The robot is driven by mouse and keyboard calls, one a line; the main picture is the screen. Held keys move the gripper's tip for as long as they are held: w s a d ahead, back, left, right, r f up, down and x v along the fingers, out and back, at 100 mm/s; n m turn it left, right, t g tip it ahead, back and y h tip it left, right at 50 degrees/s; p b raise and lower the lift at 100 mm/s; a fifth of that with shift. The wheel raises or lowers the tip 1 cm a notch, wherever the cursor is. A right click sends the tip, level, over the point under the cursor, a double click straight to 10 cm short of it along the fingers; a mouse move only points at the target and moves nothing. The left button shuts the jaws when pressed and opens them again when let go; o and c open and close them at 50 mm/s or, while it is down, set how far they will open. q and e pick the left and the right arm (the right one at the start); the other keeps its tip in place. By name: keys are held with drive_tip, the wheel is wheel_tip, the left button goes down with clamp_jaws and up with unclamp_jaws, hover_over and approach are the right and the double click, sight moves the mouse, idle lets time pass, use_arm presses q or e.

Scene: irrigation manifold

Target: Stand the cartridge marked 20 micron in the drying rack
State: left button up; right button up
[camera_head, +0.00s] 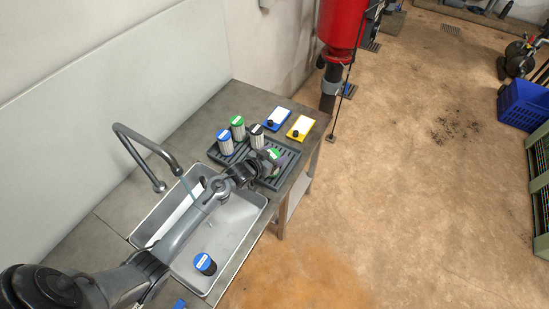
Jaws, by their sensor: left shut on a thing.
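The drying rack (213,152) is a dark slatted tray on the bench behind the sink. A blue-capped cartridge (225,145), a green-capped cartridge (238,131) and a dark-capped cartridge (257,138) stand upright in it. My left gripper (271,163) is over the rack's right part, shut on another green-capped cartridge (275,153), mostly hidden by the gripper. I cannot tell whether that cartridge touches the rack. Another blue-capped cartridge (205,264) is in the sink. Markings are too small to read, so I cannot tell which is 20 micron. My right gripper is not in view.
The metal sink (261,201) has a curved faucet (142,150) at its left, and my left arm crosses above it. The bench edge is close to the rack's right side.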

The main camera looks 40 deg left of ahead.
use_arm(q)
drive_tip(key=shift+f, duration=0.7)
drive_tip(key=o, duration=1.1)
drive_tip(key=shift+f, duration=0.15)
drive_tip(key=shift+o, duration=0.2)
drive_tip(key=shift+s+r, duration=0.15)
drive_tip(key=shift+r, duration=0.1)
drive_tip(key=p+v, duration=0.2)
drive_tip(key=v, duration=0.9)
drive_tip(key=s+d+g, duration=0.3)
drive_tip(key=s+d, duration=0.2)
drive_tip(key=s, duration=0.3)
drive_tip(key=s+d+r+m+g, duration=0.1)
drive_tip(key=s+d+g, duration=0.2)
drive_tip(key=s+d, duration=0.2)
drive_tip(key=s+d+r+g, duration=0.1)
drive_tip(key=s+d+g, duration=0.3)
drive_tip(key=s, duration=0.7)
drive_tip(key=shift+s+d+r+m, duration=0.2)
drive_tip(key=shift+d+r+m, duration=0.1)
drive_tip(key=shift+d, duration=0.55)
